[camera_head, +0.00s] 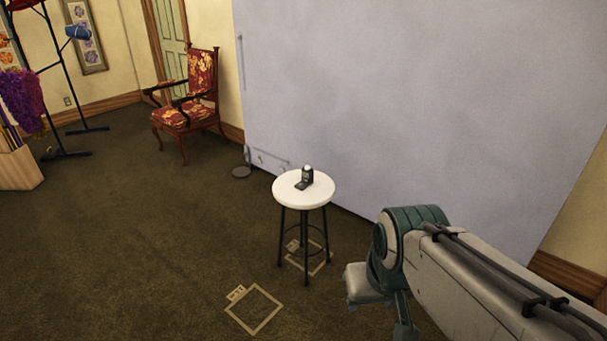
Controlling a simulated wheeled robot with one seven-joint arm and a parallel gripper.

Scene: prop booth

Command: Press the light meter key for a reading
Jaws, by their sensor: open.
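The light meter (305,178) is a small dark device with a pale dome on top. It stands upright on the white round top of a stool (289,191) with dark legs. Its key is too small to make out from here. My arm, grey with teal joints, reaches in from the lower right, in front of and to the right of the stool. It is apart from the light meter. The jaws of my gripper do not show in this view.
A pale backdrop (420,90) stands behind the stool. A red floral armchair (190,105) is at the back left. A clothes rack (65,75) and a box (18,168) are at the far left. Brown carpet left of the stool is open, with a square floor marking (254,327).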

